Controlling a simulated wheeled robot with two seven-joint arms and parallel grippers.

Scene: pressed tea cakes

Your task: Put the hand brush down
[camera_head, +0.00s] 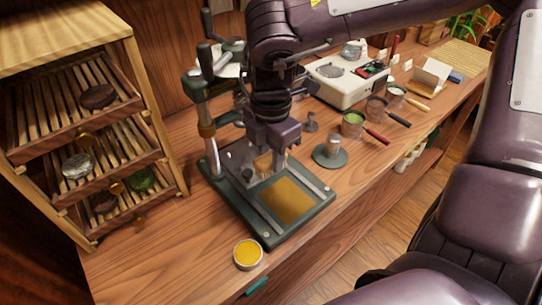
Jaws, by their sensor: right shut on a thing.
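My right gripper (272,152) comes down from the top over the back part of a dark green press base (243,225). It is shut on what looks like the hand brush (263,161), of which only a small tan part shows below the jaws. The rest of the brush is hidden by the gripper, and I cannot tell whether it touches the base. My left gripper is not in view.
The press column with its lever (205,115) stands close left of my gripper. A yellow-filled tin (248,254) sits near the front edge. A round green stand (330,154), handled cups and a white scale (343,82) are to the right. A slatted rack (70,120) stands left.

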